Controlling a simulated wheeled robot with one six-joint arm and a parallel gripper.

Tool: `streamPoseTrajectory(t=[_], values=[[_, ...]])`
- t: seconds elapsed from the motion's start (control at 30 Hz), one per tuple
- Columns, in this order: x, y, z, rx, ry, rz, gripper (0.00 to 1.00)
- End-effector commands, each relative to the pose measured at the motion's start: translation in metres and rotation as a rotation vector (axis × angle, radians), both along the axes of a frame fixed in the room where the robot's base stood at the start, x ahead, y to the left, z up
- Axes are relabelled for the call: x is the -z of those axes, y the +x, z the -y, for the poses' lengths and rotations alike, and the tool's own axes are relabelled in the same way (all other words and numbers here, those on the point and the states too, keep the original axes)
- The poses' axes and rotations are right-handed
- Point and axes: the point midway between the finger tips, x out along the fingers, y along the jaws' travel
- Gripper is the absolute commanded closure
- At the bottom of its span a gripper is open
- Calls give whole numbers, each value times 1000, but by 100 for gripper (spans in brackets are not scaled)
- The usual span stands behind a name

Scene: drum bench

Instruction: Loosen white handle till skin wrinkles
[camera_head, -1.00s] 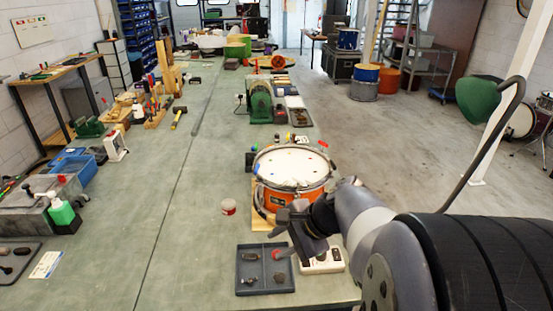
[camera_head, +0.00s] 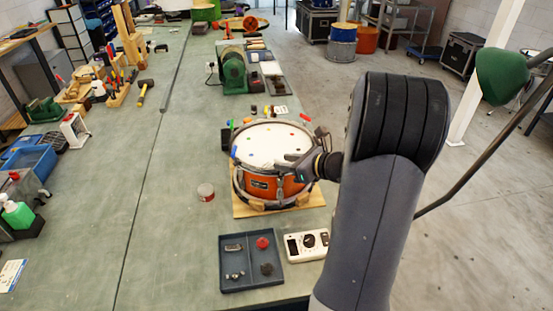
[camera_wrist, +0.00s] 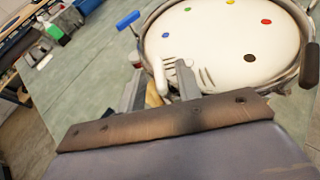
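The orange drum (camera_head: 262,186) stands on a wooden board, its white skin (camera_head: 268,143) facing up with coloured dots near the rim. In the wrist view the white handle (camera_wrist: 159,76) sits at the near rim, and short dark lines like wrinkles mark the skin (camera_wrist: 215,50) beside it. My gripper (camera_wrist: 160,72) is open, one finger on each side of the white handle, with visible gaps. In the head view my gripper (camera_head: 292,166) is over the drum's right near edge and hides the white handle. A blue handle (camera_wrist: 128,20) and a dark brown handle (camera_wrist: 310,65) are at the rim.
A grey tray (camera_head: 226,287) with small parts and a white meter box (camera_head: 306,244) lie in front of the drum. A green machine (camera_head: 233,70) is behind. The bench left of the drum is mostly clear.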

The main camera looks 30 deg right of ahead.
Motion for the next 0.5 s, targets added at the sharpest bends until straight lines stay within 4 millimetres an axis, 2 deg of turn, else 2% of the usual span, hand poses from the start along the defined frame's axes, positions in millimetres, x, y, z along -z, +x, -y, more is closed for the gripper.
streamPoseTrajectory(t=[0.2, 0.5], values=[[11, 26, -14, -3, 0, 0, 67], [16, 33, -17, 0, -1, 0, 67]])
